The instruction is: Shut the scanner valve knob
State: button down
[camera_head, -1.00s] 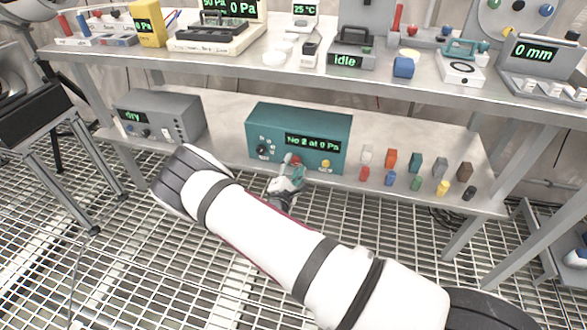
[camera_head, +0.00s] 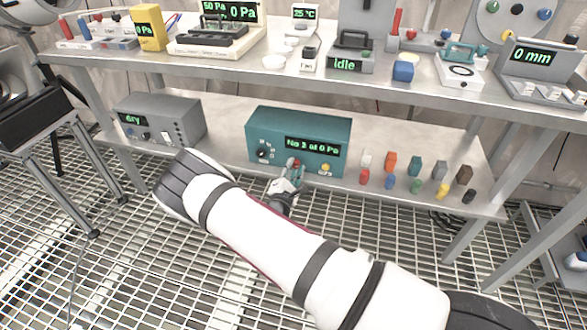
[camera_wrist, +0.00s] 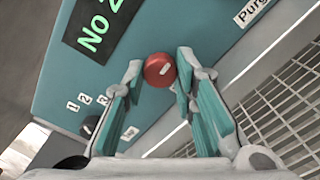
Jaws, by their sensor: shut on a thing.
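The teal scanner box (camera_head: 260,122) stands on the lower shelf, with a green-lit display (camera_head: 313,146). The red knob (camera_wrist: 159,70) on its front face carries a short white mark that lies tilted in the wrist view. My gripper (camera_wrist: 156,73) has its two teal fingers on either side of the red knob and is shut on it. In the head view my gripper (camera_head: 292,175) reaches the lower front of the box and largely covers the knob.
A black dial (camera_head: 261,155) and a yellow knob (camera_head: 326,168) sit on the same face. Several coloured small blocks (camera_head: 415,165) stand right of the box. A grey box reading "dry" (camera_head: 185,118) stands left. The upper shelf (camera_head: 235,64) overhangs.

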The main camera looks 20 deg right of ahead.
jog(key=n+p, duration=0.2)
jog(key=n, duration=0.2)
jog(key=shift+n, duration=0.4)
jog(key=n+p, duration=0.1)
jog(key=n, duration=0.3)
jog(key=shift+p, duration=0.4)
jog(key=n, duration=0.4)
jog(key=shift+n+p, duration=0.35)
jog(key=shift+n, duration=0.05)
jog(key=shift+f+n, duration=0.1)
jog(key=shift+n, duration=1.8)
jog(key=c, duration=1.3)
grip_release()
jog(key=shift+s, duration=0.1)
